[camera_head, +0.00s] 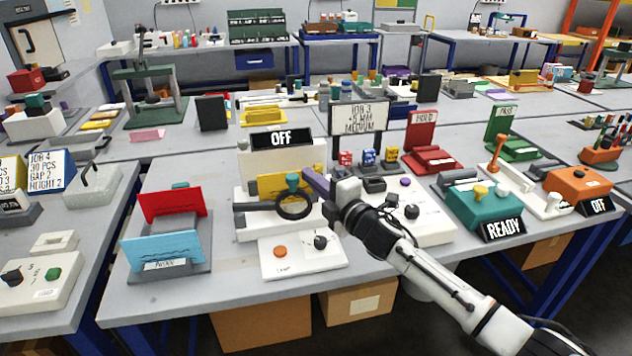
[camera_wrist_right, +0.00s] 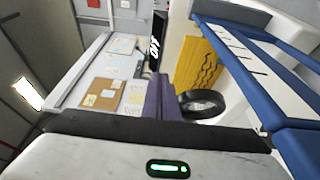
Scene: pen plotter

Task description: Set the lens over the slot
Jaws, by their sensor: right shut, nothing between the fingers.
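In the right wrist view the ring (camera_wrist_right: 203,103) lies right of the purple fingers (camera_wrist_right: 158,101), before the yellow sheet (camera_wrist_right: 198,65). I cannot make out the slot. My left gripper is out of view.
A white panel (camera_head: 272,262) with an orange button and a black knob lies in front. Red (camera_head: 172,203) and blue (camera_head: 160,250) cards stand on the left. A teal READY box (camera_head: 480,209) and an orange box (camera_head: 577,187) stand on the right.

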